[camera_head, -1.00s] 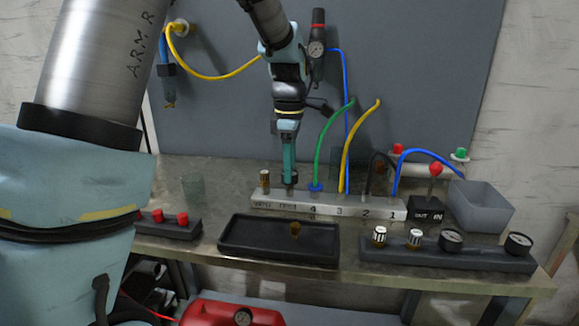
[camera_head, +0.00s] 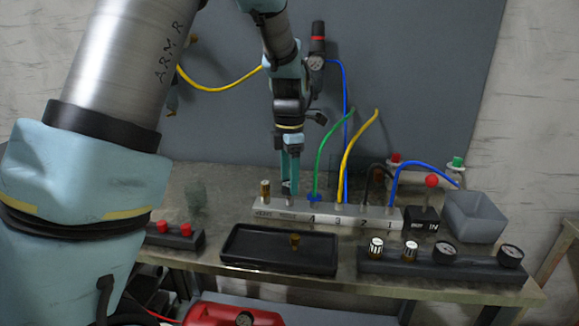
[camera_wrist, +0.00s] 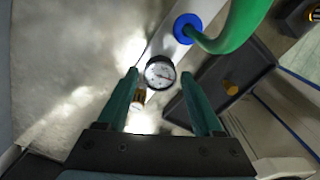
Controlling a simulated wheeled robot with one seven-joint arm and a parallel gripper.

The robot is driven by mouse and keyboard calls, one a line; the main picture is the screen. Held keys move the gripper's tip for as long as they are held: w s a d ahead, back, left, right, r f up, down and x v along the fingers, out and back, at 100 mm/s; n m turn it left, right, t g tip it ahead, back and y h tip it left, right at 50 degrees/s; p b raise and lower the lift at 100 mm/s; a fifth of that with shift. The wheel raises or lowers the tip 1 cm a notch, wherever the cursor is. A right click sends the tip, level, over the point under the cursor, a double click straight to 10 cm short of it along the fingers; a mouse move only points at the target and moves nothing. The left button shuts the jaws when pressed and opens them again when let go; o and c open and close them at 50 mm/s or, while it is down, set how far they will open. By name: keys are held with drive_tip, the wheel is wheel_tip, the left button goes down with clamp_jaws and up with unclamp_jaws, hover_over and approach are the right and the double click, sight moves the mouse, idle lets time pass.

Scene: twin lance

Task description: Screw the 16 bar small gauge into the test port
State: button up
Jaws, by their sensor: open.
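A small round gauge (camera_wrist: 160,72) with a white dial and dark rim stands on the grey manifold block in the wrist view. It lies between my two open green fingers, with visible space on each side. In the head view, my gripper (camera_head: 290,178) is over the left part of the manifold block (camera_head: 330,215), beside a brass fitting (camera_head: 265,190). The fingers hide most of the gauge there. The brass fitting also shows by my left finger in the wrist view (camera_wrist: 138,97). The gauge's dial numbers and thread are too small or hidden to read.
A green hose with a blue collar (camera_wrist: 184,27) rises close by the gauge. A black tray (camera_head: 235,262) holding a brass piece (camera_head: 295,240) lies in front. A rack (camera_head: 440,270) at right holds two gauges and two knurled fittings. A grey bin (camera_head: 475,217) stands far right.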

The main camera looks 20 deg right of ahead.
drive_tip(key=n+p, duration=0.1)
drive_tip(key=n, duration=0.1)
drive_tip(key=n+p, duration=0.4)
drive_tip(key=shift+r, duration=0.4)
drive_tip(key=shift+f+n+p, duration=0.2)
drive_tip(key=shift+n+p, duration=0.6)
drive_tip(key=shift+p, duration=0.2)
drive_tip(key=shift+f, duration=0.2)
clamp_jaws()
